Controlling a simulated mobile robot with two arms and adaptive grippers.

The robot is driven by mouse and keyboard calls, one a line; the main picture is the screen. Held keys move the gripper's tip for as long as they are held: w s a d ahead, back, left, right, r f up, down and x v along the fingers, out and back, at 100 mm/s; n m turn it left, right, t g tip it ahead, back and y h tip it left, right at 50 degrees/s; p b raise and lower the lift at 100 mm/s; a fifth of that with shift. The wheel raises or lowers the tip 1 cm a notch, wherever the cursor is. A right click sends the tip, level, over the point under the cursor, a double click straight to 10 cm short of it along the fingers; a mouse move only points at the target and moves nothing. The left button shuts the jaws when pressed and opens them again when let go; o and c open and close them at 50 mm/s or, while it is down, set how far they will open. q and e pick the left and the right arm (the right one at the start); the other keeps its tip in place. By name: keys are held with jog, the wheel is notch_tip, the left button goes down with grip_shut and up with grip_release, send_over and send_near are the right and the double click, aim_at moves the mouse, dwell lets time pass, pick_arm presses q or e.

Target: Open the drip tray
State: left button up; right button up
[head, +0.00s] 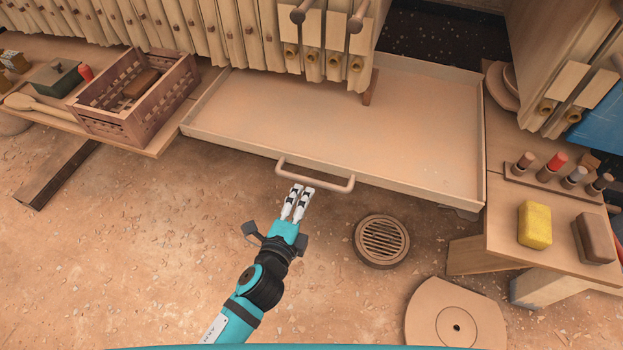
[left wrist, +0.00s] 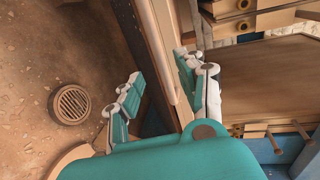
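The drip tray (head: 330,125) is a wide, shallow beige tray under the filter press. A large part of its floor shows in front of the hanging plates. Its bar handle (head: 318,177) sits on the front wall. My left gripper (head: 300,189) is just in front of the handle's left half, with its fingers pointing at it. In the left wrist view the fingers (left wrist: 160,80) stand apart, and a wooden edge of the tray (left wrist: 163,45) runs beyond the gap. I see nothing held. Contact with the handle cannot be told. My right gripper is not in view.
A slatted crate (head: 140,100) stands on the left bench. A round floor drain (head: 382,240) and a round disc (head: 455,320) lie right of my arm. Floor in front of the tray is mostly clear.

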aim_at(312, 180)
pick_arm(q)
jog(key=x, duration=0.7)
jog(key=shift+w+d, duration=0.1)
jog(key=shift+w, duration=0.15)
grip_shut()
dwell(0.4)
